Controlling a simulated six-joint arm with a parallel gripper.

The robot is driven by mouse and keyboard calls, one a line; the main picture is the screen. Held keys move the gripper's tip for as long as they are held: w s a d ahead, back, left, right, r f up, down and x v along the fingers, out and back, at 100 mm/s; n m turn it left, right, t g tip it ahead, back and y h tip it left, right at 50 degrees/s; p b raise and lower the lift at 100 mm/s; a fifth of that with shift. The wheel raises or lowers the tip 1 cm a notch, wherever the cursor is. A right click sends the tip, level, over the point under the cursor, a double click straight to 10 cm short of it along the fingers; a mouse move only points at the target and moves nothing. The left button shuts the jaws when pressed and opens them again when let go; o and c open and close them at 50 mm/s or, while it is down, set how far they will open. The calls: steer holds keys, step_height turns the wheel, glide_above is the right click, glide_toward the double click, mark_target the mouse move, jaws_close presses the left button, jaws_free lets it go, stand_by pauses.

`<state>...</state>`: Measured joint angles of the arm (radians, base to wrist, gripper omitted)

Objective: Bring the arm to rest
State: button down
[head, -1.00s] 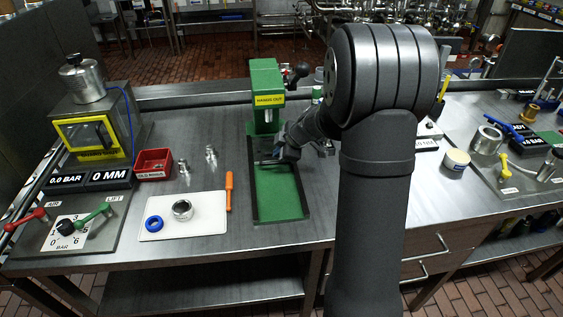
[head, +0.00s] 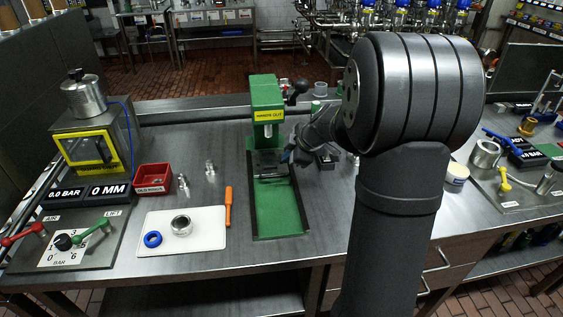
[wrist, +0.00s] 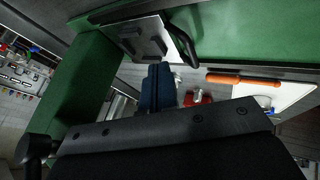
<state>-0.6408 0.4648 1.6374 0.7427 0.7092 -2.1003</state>
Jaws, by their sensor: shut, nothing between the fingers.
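My arm stands in the right half of the head view, bent at a large dark joint. My gripper (head: 289,154) is beside the green press (head: 268,107), above the far end of its green mat (head: 277,208). In the wrist view my gripper's blue fingers (wrist: 157,86) are together with nothing between them. A pale plate (wrist: 148,40) with dark blocks and a dark handle shows close to the fingertips in the wrist view. From the head view I cannot tell whether my gripper touches the press.
A white board (head: 183,231) holds a blue ring (head: 152,239) and a metal ring (head: 181,225). An orange-handled tool (head: 229,207) lies beside it. A red bin (head: 153,177) and a gauge machine (head: 96,147) stand left.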

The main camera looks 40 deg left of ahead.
mark_target(273, 171)
steer(key=shift+v, duration=1.65)
steer(key=x, duration=1)
steer(key=shift+a+f, duration=0.1)
steer(key=shift+f, duration=0.1)
steer(key=shift+s+d+r, duration=0.1)
steer(key=shift+s+d, duration=0.3)
steer(key=shift+d, duration=0.05)
steer(key=shift+w, duration=0.1)
